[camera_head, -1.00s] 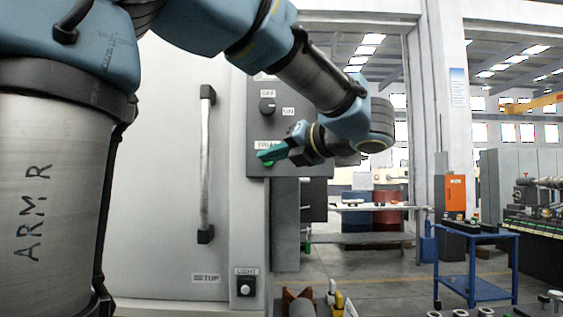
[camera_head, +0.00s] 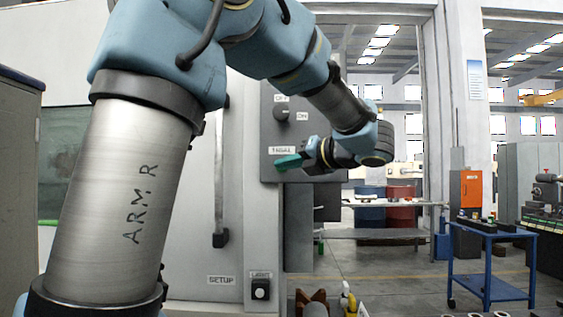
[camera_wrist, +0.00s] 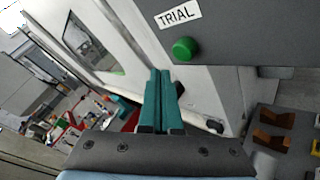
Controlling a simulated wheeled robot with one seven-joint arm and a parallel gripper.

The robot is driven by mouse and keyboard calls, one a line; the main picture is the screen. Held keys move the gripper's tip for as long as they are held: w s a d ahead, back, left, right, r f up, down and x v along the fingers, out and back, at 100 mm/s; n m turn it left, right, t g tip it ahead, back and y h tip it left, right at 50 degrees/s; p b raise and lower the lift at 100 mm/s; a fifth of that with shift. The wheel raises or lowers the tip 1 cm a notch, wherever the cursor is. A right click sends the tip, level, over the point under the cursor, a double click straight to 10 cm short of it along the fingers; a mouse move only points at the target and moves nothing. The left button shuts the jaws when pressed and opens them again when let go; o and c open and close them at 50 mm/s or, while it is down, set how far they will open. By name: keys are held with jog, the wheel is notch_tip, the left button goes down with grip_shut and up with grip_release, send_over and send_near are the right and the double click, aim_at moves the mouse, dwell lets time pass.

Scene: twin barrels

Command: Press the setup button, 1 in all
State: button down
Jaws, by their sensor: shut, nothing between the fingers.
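A SETUP label (camera_head: 221,281) is low on the grey machine front in the head view. No button that I can tell is the setup button shows beside it; my arm covers the area to its left. My gripper (camera_head: 288,162), with teal fingers, is well above and right of that label, in front of the dark control panel (camera_head: 291,106). In the wrist view my gripper (camera_wrist: 162,88) has its two fingers together, with nothing between them. A green button (camera_wrist: 185,49) under the TRIAL label (camera_wrist: 178,14) lies just beyond the fingertips, a little right.
A LIGHT button (camera_head: 261,290) sits right of the SETUP label. A vertical door handle (camera_head: 220,190) stands above the label, partly behind my arm. A blue cart (camera_head: 490,262) stands on the right. The floor (camera_head: 395,292) between the machine and the cart looks mostly open.

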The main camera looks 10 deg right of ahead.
jog(key=shift+w+d, duration=0.15)
jog(key=shift+w, duration=0.7)
jog(key=shift+w+f, duration=0.1)
dwell(1.4)
jog(key=shift+w+b, duration=0.35)
jog(key=shift+b, duration=0.05)
